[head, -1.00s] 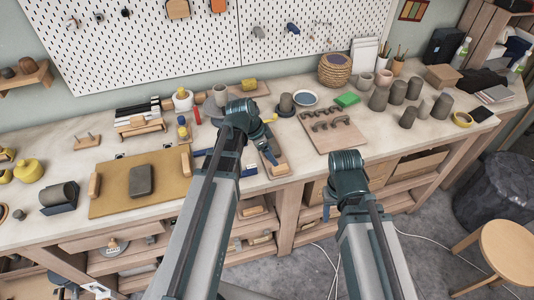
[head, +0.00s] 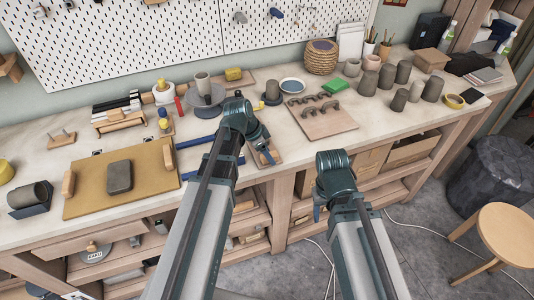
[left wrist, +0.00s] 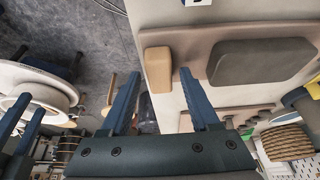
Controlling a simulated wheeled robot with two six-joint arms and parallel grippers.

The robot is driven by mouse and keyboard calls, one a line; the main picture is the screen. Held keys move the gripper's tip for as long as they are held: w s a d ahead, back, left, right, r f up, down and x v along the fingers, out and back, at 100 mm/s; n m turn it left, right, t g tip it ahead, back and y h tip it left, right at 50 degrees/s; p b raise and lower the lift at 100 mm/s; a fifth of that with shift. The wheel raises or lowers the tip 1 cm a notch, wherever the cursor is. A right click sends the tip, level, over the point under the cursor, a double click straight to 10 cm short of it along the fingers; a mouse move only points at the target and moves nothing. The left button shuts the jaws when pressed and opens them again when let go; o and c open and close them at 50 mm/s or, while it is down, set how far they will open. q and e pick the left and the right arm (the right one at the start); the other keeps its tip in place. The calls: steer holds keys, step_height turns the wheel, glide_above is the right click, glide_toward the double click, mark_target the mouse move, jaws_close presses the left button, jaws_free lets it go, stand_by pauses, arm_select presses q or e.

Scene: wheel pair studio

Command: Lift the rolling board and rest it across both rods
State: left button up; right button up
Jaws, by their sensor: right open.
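The rolling board (head: 90,203), as I read it, is the wide tan board at the left of the bench in the head view. It has a wooden handle at its left end (head: 68,183) and right end (head: 168,157); a dark grey slab lies on it. Two blue rods, a back rod (head: 195,142) and a front rod (head: 196,173), lie right of it, partly behind my left arm. My right gripper (head: 318,211) is open before the bench edge.
A board with dark clay handles (head: 322,118) and several grey pots (head: 398,98) stand to the right. A dark cylinder on a cradle (head: 28,197) stands left of the tan board. A stool (head: 508,235) stands on the floor at the right.

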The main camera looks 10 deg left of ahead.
arm_select(q)
jaws_close()
stand_by(1.1)
stand_by(0.4)
stand_by(1.3)
